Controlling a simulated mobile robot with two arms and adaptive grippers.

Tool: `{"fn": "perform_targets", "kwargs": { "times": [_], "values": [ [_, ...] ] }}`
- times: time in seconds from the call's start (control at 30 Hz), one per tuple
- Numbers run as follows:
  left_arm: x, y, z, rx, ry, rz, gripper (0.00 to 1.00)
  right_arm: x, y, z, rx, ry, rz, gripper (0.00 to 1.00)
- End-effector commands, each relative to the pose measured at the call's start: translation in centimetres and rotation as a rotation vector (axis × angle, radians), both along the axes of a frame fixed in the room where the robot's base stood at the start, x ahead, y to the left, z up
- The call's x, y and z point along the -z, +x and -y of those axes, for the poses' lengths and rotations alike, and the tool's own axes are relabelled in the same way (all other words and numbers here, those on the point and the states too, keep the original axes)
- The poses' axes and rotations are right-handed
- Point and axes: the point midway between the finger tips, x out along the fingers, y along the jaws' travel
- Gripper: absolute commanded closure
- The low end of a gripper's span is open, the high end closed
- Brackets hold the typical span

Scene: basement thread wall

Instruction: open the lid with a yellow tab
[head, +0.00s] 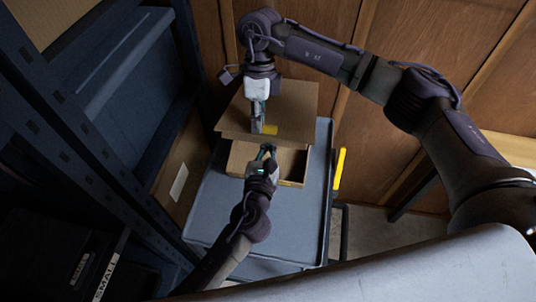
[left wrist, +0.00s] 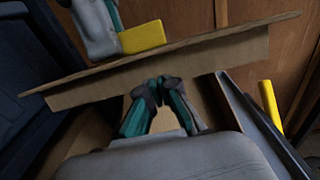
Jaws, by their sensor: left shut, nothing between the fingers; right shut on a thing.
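A cardboard box (head: 244,160) sits on a grey cart. Its brown lid (head: 300,105) is raised at the front, and part of the dark inside shows below it. The lid also spans the left wrist view (left wrist: 220,50), tilted. The yellow tab (head: 271,130) is on the lid near its front edge; it also shows in the left wrist view (left wrist: 143,37). My right gripper (head: 257,127) comes down from above, shut on the yellow tab at its left part. My left gripper (head: 267,150) is shut and empty at the box's front, its fingertips (left wrist: 158,84) close below the lid's edge.
The blue-grey cart top (head: 220,215) has free room in front of the box. A yellow handle (head: 340,168) stands at its right side. Dark shelving (head: 95,150) is close on the left, and a wooden wall (head: 415,40) stands behind.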

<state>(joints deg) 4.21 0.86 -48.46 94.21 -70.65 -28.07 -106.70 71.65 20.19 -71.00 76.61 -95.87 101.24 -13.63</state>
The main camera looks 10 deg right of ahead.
Motion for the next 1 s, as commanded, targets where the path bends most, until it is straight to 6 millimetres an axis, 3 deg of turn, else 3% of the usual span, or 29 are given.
{"fn": "perform_targets", "kwargs": {
  "times": [0.47, 0.7, 0.93, 0.97, 1.0],
  "values": [
    [-0.8, 0.2, 0.1, 0.001, 0.001, -0.001, 1.0, 0.0, 0.0, 0.0, 0.0, 0.0, 0.001, 1.0],
    [-3.0, 0.6, 0.3, 0.003, -0.001, 0.006, 1.0, 0.1, 0.0, 0.0, 0.0, -0.001, 0.0, 1.0],
    [-3.4, 0.7, 0.4, 0.004, -0.005, 0.013, 1.0, 0.4, -0.1, 0.1, 0.001, -0.003, -0.006, 1.0],
    [-3.5, 0.7, 0.4, 0.004, -0.006, 0.014, 1.0, 0.4, -0.1, 0.1, 0.001, -0.003, -0.006, 0.87],
    [-3.5, 0.7, 0.4, 0.004, -0.006, 0.014, 1.0, 0.4, -0.2, 0.1, 0.0, -0.004, -0.007, 0.8]
  ]
}}
